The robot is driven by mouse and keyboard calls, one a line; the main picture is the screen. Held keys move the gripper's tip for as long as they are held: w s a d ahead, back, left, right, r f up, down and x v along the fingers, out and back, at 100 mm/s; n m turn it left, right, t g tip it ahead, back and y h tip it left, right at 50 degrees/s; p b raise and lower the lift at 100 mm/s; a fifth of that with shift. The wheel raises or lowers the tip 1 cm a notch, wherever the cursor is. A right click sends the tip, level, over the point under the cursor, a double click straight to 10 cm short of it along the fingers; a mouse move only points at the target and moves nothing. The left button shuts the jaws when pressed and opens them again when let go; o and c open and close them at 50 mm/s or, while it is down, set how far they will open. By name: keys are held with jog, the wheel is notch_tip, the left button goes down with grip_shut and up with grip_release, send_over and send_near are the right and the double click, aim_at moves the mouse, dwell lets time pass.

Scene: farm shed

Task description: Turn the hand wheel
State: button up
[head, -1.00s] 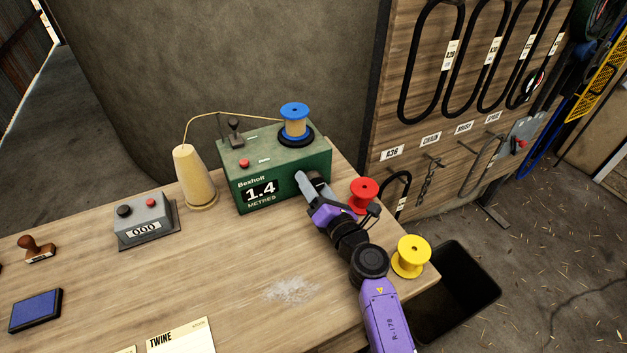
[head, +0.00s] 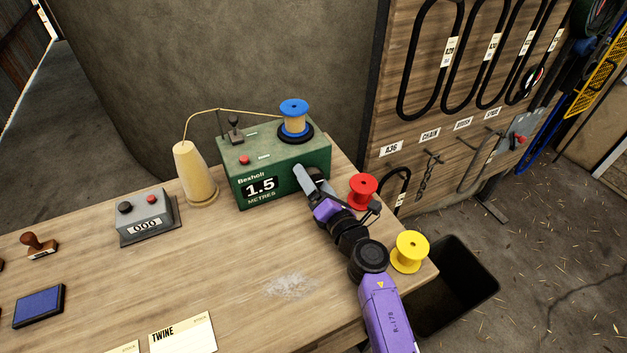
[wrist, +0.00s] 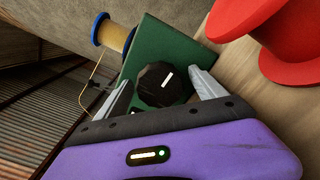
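The hand wheel (wrist: 158,85) is a black faceted knob with a white mark on its face, on the side of the green Bexholt machine (head: 283,165). In the head view the wheel is hidden behind my gripper (head: 303,181). In the wrist view my gripper (wrist: 162,88) has one grey finger on each side of the wheel, close against it; a thin gap seems to show at the left finger. The machine's display (head: 260,188) reads 1.5 metres. A blue spool (head: 294,117) stands on top of the machine, with twine running to it from a cone (head: 194,175).
A red spool (head: 362,190) stands close beside my gripper and also shows in the wrist view (wrist: 270,35). A yellow spool (head: 409,252) is near the table's right edge, beside my arm. A grey counter box (head: 145,214) stands left. The table's front middle is mostly clear.

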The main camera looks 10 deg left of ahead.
jog(key=shift+s, duration=0.1)
jog(key=p+v, duration=0.1)
jog(key=v, duration=0.6)
jog(key=shift+s+d+p, duration=0.25)
jog(key=shift+p, duration=0.15)
dwell(0.3)
